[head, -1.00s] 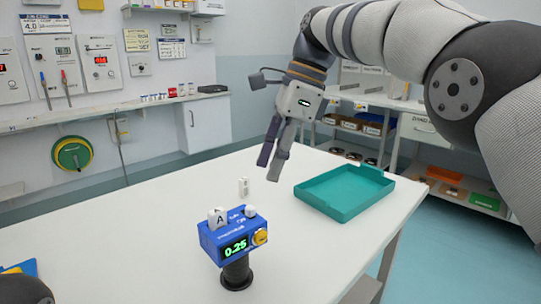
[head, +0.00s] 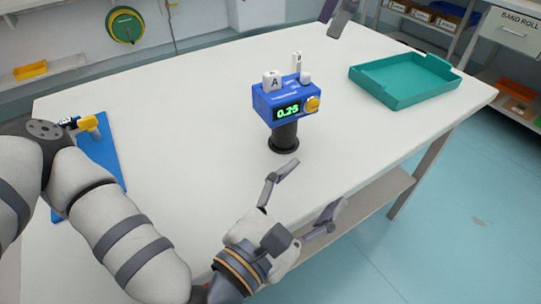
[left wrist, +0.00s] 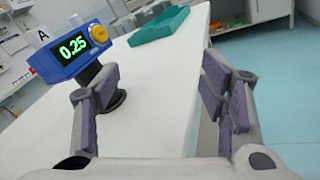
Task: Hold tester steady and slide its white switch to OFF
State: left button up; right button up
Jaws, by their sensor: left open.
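The blue tester (head: 268,104) stands on a black round post (head: 285,137) on the white table, its display lit green with what looks like 0.25. A white block marked A (head: 272,80), a small white knob (head: 305,78) and a yellow knob (head: 312,104) are on it. I cannot tell which white part is the switch, or its setting. My left gripper (head: 314,196) is open and empty, in front of the tester and apart from it. The tester also shows in the left wrist view (left wrist: 58,63), beyond the left finger. My right gripper's fingertips (head: 338,14) show at the top edge.
A white piece (head: 297,62) shows just behind the tester. A teal tray (head: 405,97) lies at the table's right. A blue board (head: 103,165) with a yellow part (head: 90,123) lies at the left. The table between board and tester is clear.

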pick_arm(q)
jog(key=w+a+r+n+t+y, duration=0.1)
jog(key=w+a+r+n+y, duration=0.1)
jog(key=w+n, duration=0.1)
jog(key=w+a+r+n+t+y, duration=0.1)
jog(key=w+a+n+y, duration=0.1)
jog(key=n, duration=0.1)
jog(key=w+a+r+n+t+y, duration=0.1)
jog(key=w+a+r+n+y, duration=0.1)
jog(key=w+n, duration=0.1)
jog(key=shift+w+r, duration=0.3)
jog(key=shift+w, duration=0.05)
send_near(281, 135)
jog(key=x, duration=0.3)
jog(key=shift+w+d+r, duration=0.15)
jog(key=shift+w+r, duration=0.2)
jog(key=shift+r, duration=0.05)
jog(key=x, duration=0.4)
jog(key=f+x, duration=0.1)
jog(key=x, duration=0.1)
jog(key=shift+w, duration=0.2)
jog(key=shift+w+d+r, duration=0.1)
jog(key=shift+w, duration=0.45)
jog(key=shift+c, duration=0.2)
